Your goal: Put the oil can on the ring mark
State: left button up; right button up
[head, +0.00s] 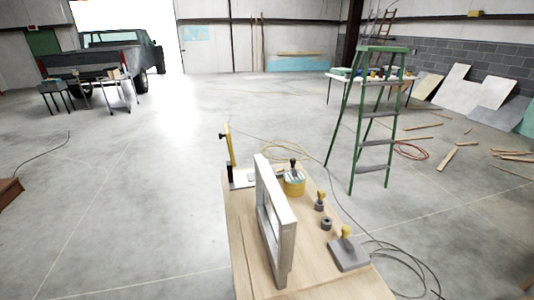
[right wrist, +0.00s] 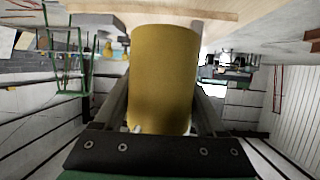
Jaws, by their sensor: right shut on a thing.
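In the right wrist view, which is upside down, a plain yellow cylinder (right wrist: 163,75) stands between the fingers of my right gripper (right wrist: 160,112). I take it to be the oil can, and the gripper is shut on its sides. Its end overlaps the wooden tabletop, and I cannot tell whether they touch. Neither gripper shows in the head view. I cannot make out the ring mark.
An upright silver frame (head: 274,220) crosses the bench and hides part of it. A yellow upright tool (head: 229,148) is at the far left corner.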

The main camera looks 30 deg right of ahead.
jog(key=a+n+y, duration=0.3)
jog(key=a+y, duration=0.1)
jog(key=a, duration=0.4)
notch_tip(320, 180, up, 19)
jog(key=s+p, duration=0.1)
jog(key=p, duration=2.4)
jog(key=shift+s+a+t, duration=0.15)
jog(key=shift+s+t, duration=0.05)
jog(key=shift+t, duration=0.2)
